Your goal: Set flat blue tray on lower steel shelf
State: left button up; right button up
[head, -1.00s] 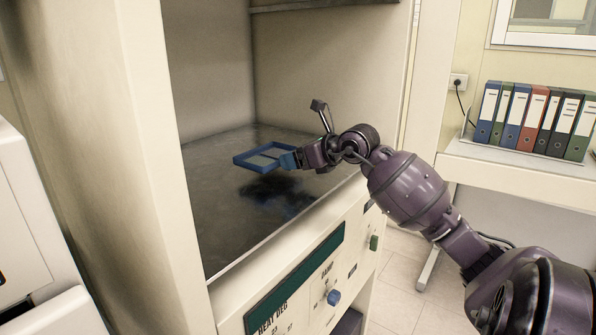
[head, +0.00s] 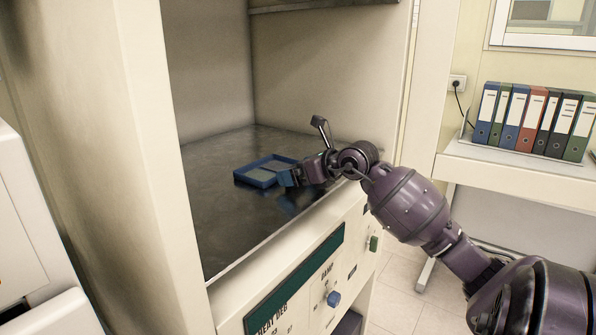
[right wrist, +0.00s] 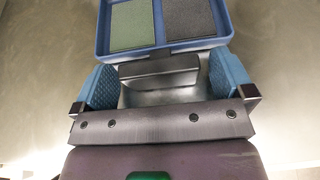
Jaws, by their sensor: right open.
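The flat blue tray (head: 262,180) rests on the lower steel shelf (head: 225,225) inside the cabinet. In the right wrist view the tray (right wrist: 170,48) holds a green pad and a dark grey pad side by side. My right gripper (head: 284,178) is at the tray's near right edge. In the right wrist view my right gripper (right wrist: 162,75) has its blue-padded fingers spread wide, with the tray's near rim just ahead of or between their tips. Whether the fingers touch the rim is unclear. My left gripper is not in view.
Cabinet side walls stand left and right, and an upper shelf (head: 325,5) is above. A control panel with a blue knob (head: 333,299) is below the shelf's front edge. Binders (head: 530,122) stand on a side table at right. Bare shelf lies around the tray.

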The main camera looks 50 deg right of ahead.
jog(key=a+p+v, duration=0.1)
jog(key=v, duration=1)
jog(key=shift+s+d+r, duration=0.15)
jog(key=shift+s+d, duration=0.25)
jog(key=shift+d, duration=0.1)
